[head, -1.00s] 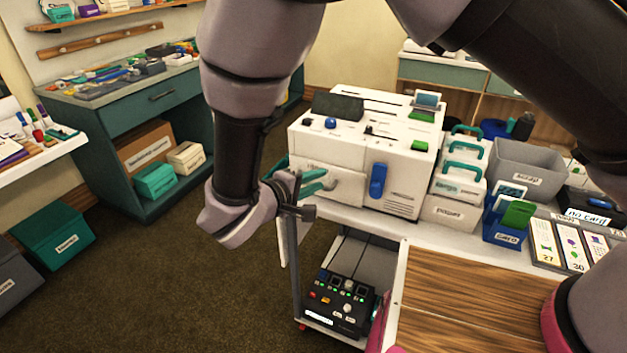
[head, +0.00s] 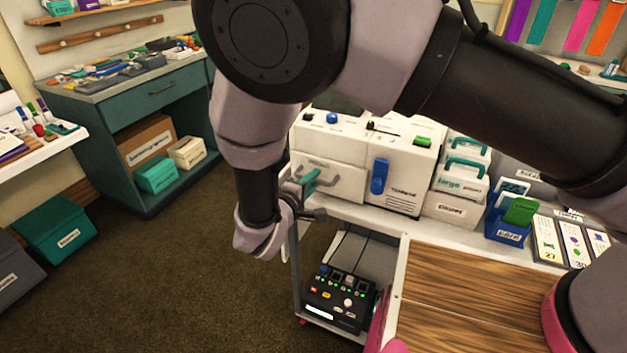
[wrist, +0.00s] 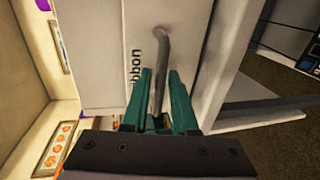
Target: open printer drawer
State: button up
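The white printer (head: 408,163) stands on the cart's pale top. Its drawer front (head: 346,183) faces left of the blue lever, looks flush with the body, and carries a thin grey handle. My gripper (head: 309,182) is at the drawer's left part, partly covered by my wrist. In the wrist view, the two teal fingers (wrist: 164,92) stand close together on either side of the grey bar handle (wrist: 162,48), which fills the narrow gap at their tips. Part of the word "Ribbon" shows beside the handle on the pale drawer face (wrist: 105,45).
White cases with teal handles (head: 463,170) and a blue bin (head: 508,228) stand right of the printer. A black control box (head: 341,299) sits on the cart's lower shelf. Open carpet (head: 160,275) lies to the left.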

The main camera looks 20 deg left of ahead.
jog(key=shift+w, duration=0.25)
grip_shut()
jog(key=shift+s, duration=0.1)
dwell(1.2)
